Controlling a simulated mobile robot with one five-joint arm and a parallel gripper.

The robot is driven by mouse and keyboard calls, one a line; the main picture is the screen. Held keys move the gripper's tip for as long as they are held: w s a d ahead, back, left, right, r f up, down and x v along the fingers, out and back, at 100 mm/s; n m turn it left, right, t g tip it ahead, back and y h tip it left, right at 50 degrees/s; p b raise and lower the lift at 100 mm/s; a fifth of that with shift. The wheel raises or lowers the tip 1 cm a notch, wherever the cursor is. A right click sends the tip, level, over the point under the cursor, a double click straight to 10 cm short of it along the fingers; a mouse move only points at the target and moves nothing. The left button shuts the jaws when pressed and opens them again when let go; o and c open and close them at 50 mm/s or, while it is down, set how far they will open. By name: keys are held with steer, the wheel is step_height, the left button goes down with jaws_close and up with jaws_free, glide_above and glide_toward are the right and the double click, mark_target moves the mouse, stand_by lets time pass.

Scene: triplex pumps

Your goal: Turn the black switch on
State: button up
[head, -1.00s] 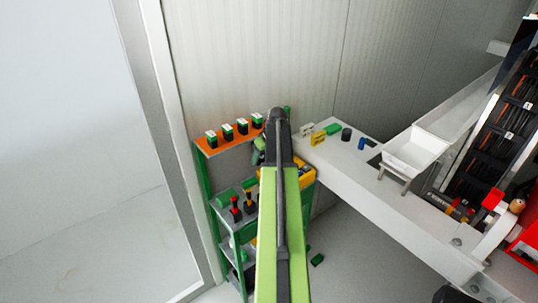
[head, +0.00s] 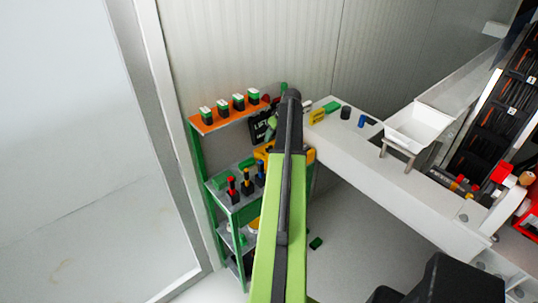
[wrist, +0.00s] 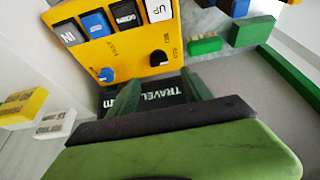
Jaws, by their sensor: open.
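The black switch (wrist: 158,58) is a round black knob with a white mark on the lower right of a yellow panel (wrist: 133,62) in the wrist view. A blue knob (wrist: 106,75) sits to its left on the same panel. My gripper (wrist: 160,77) is open, its two green fingers pointing at the panel's lower edge. The knob appears just beyond the gap between the fingertips; I cannot tell whether they touch it. In the head view my arm hides the gripper and most of the yellow panel (head: 264,150); the switch cannot be made out there.
A black box lettered TRAVEL (wrist: 165,92) lies behind the fingers. Green blocks (wrist: 252,31) are at the right. In the head view, a green-framed shelf (head: 197,165) stands left of a white bench (head: 375,175). Several black-and-green items stand on its orange top.

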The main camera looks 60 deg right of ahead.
mark_target(269, 146)
steer(key=b+x, duration=0.6)
steer(key=x, duration=0.2)
steer(key=shift+w+f, duration=0.15)
steer(key=shift+f, duration=0.15)
steer(key=shift+r, duration=0.1)
